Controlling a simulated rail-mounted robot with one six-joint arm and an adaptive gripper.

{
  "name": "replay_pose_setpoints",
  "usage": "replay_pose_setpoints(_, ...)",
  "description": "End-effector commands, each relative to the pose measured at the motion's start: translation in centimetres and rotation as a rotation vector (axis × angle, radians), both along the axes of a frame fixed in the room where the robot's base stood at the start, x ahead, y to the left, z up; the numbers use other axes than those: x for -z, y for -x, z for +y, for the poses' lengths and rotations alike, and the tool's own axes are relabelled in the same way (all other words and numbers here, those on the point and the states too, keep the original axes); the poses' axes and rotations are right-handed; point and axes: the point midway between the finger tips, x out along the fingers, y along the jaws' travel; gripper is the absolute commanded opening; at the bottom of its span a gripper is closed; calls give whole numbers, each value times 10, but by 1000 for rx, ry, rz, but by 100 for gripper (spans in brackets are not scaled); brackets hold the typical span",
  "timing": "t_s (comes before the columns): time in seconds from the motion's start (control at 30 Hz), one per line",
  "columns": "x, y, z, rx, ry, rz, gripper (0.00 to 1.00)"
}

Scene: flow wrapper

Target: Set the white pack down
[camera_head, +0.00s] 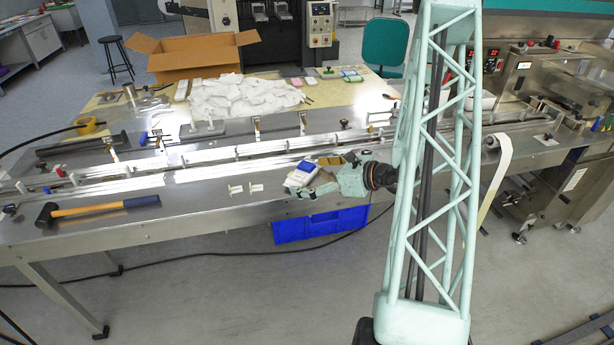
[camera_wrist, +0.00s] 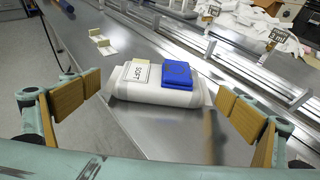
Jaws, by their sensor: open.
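The white pack (camera_wrist: 155,88) lies flat on the bare steel table top in the wrist view. It has a blue block-like patch and a cream label with dark lettering on its upper face. My gripper (camera_wrist: 160,93) is open, with one tan-padded finger on each side of the pack and visible gaps between. In the head view the pack (camera_head: 299,175) shows at the front part of the steel bench, at the tip of my gripper (camera_head: 322,176). Part of the pack is hidden there by the finger.
Small white brackets (camera_head: 246,189) stand on the bench left of the pack. A rail channel (camera_head: 230,167) runs behind it. A hammer (camera_head: 100,208) lies further left. A blue crate (camera_head: 320,224) is under the bench's front edge. Bare steel lies between hammer and brackets.

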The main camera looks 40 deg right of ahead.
Motion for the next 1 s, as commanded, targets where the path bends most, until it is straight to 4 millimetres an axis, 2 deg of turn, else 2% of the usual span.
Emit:
replay_pose_setpoints(0.27,-4,0,0,0,0,0,100)
replay_pose_setpoints(0.37,-6,6,-2,1,0,0,100)
replay_pose_setpoints(1.0,-30,62,-19,2,1,0,100)
